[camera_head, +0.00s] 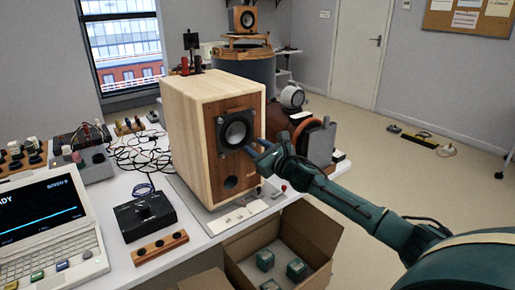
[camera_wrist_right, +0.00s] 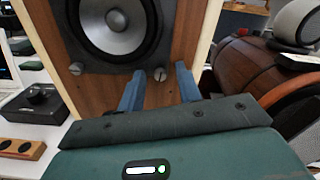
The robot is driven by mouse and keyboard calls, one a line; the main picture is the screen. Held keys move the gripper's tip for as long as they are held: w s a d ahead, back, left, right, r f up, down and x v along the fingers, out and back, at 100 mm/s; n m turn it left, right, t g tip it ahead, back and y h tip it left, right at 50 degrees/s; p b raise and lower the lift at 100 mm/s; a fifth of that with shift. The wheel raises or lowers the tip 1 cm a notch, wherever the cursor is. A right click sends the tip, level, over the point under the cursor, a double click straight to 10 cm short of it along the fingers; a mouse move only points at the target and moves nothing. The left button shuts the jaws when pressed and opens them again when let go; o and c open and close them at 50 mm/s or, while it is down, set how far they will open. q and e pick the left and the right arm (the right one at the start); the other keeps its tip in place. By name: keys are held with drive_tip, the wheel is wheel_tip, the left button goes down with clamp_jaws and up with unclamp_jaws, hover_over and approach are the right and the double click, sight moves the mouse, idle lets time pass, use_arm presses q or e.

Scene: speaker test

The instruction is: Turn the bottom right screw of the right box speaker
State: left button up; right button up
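The box speaker (camera_head: 188,130) is a pale wooden cabinet with a darker brown front, standing on a platform on the table. Its round grey cone (camera_wrist_right: 115,25) sits in a dark square frame. The bottom right screw (camera_wrist_right: 160,74) is a slotted metal head at that frame's lower corner, and the bottom left screw (camera_wrist_right: 76,68) shows too. My right gripper (camera_head: 256,147) is at the speaker's front, right of the cone. In the right wrist view its two blue fingers are apart, one on each side of the bottom right screw. I cannot tell whether they touch it. My left gripper is not in view.
A black control box (camera_head: 146,215), a wooden strip with holes (camera_head: 160,247) and a laptop-like device (camera_head: 48,225) lie left on the table. An open cardboard box (camera_head: 318,232) stands in front.

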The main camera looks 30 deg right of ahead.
clamp_jaws()
drive_tip(key=shift+m, duration=0.3)
